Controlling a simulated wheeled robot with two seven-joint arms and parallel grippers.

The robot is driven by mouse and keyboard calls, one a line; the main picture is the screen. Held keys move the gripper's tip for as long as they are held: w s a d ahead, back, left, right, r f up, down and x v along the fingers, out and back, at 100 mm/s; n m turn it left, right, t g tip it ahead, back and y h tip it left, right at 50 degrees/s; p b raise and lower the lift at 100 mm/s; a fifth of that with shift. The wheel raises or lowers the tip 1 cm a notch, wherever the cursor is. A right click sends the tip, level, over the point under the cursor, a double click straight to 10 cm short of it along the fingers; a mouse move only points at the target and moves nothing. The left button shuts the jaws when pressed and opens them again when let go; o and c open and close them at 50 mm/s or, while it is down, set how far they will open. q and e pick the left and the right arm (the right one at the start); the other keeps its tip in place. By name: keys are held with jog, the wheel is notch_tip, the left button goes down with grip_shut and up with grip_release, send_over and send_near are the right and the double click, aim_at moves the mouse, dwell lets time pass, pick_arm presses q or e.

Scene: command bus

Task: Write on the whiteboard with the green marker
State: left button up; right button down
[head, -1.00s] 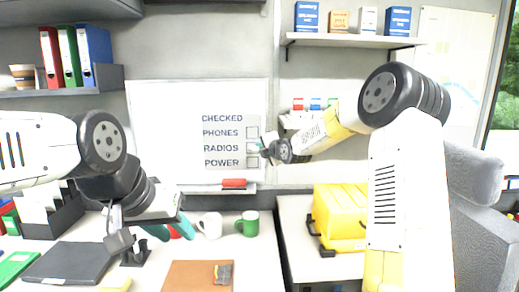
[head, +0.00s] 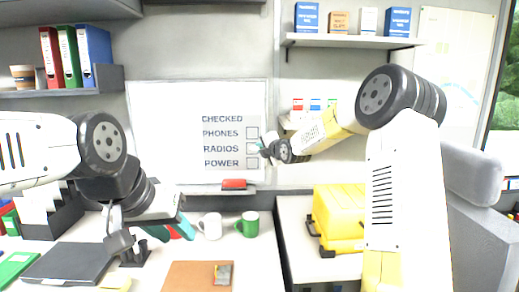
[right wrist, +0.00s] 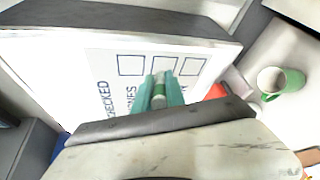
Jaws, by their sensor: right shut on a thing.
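The whiteboard (head: 160,130) hangs on the back wall and reads CHECKED, PHONES, RADIOS, POWER, with a box beside each of the last three. The boxes look empty, and they also show in the right wrist view (right wrist: 131,65). My right gripper (head: 264,148) is at the board's right side, by the RADIOS box. In the right wrist view its teal fingers (right wrist: 160,92) are shut on the green marker (right wrist: 158,97), which points towards the middle box. I cannot tell whether the tip touches the board. My left gripper (head: 172,229) is over the desk with its fingers apart.
A red eraser (head: 234,184) sits on the board's ledge. A yellow case (head: 338,212) is on the right counter. A shelf with boxes (head: 350,41) is above my right arm.

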jog(key=shift+w, duration=0.2)
dwell(0.4)
jog(key=shift+d+f, duration=0.5)
jog(key=shift+f, duration=0.2)
dwell(0.6)
jog(key=shift+r, duration=0.1)
jog(key=shift+d+r, duration=0.2)
jog(key=shift+r, duration=0.05)
jog(key=shift+d+r, duration=0.55)
jog(key=shift+r, duration=0.35)
dwell(1.3)
jog(key=s, duration=0.6)
jog(key=shift+s, duration=0.2)
dwell(0.6)
dwell(0.3)
